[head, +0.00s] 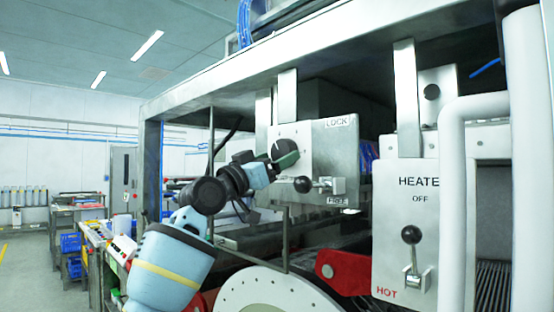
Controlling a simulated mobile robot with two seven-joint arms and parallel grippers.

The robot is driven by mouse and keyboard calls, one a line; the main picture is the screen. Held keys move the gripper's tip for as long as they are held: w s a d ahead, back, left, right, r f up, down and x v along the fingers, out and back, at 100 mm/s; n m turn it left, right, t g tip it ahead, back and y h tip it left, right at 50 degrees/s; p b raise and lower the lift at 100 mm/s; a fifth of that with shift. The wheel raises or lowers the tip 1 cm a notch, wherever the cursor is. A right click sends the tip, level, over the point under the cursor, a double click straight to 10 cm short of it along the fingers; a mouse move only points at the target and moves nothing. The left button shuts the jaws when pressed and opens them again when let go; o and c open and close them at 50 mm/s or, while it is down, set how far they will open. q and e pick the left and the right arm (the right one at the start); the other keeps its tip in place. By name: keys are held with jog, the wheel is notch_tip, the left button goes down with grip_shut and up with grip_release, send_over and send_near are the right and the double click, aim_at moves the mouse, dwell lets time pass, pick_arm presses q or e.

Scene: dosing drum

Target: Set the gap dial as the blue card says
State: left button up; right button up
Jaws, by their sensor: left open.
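The gap dial (282,146) is a dark round knob on a pale plate with small dots around it, fixed to a grey metal box (340,136). A lever with a black ball (303,184) sticks out below the dial, between the labels LOCK and FREE. I see no blue card. My right gripper is not in view.
A heater panel (405,230) with a black-knobbed lever (411,235) and the labels OFF and HOT stands at the right. A thick white pipe (455,200) runs in front of it. A pale round disc (270,290) and a red bracket (348,270) lie below.

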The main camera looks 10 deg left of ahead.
pick_arm(q)
jog(key=shift+w+d+r, duration=0.25)
jog(key=shift+w+d, duration=0.1)
jog(key=shift+w, duration=0.1)
